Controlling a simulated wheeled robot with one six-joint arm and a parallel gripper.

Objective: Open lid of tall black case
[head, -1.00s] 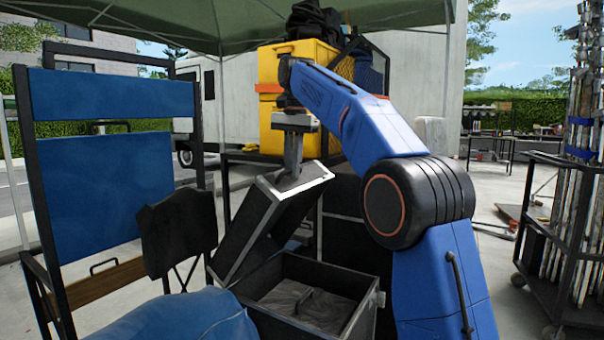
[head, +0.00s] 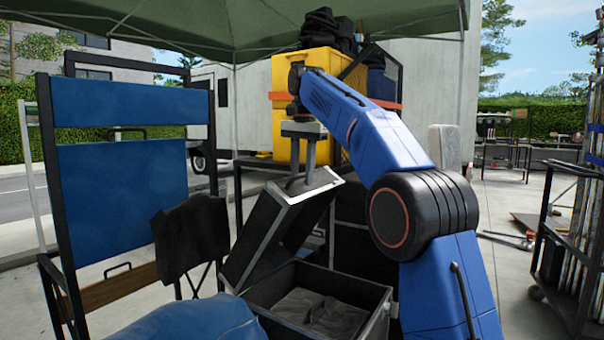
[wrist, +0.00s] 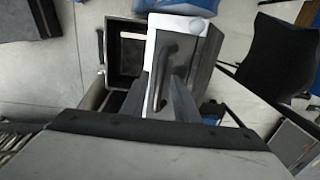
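The tall black case (head: 262,296) stands low in the middle of the head view, its top open and grey padding showing inside. Its lid (head: 265,225), black with a pale metal edge, is tilted up at the case's back left side. My gripper (head: 303,185) is at the lid's upper face, its two fingers visibly apart. In the wrist view, a dark handle (wrist: 163,72) on the lid lies between the open fingers (wrist: 163,100). The exact contact of the fingertips is hidden.
A blue folding chair (head: 130,200) with a dark pouch (head: 190,238) stands close at left. A yellow bin (head: 290,80) is on a cart behind. A rack of poles (head: 590,220) stands at far right. Open pavement lies between the case and the rack.

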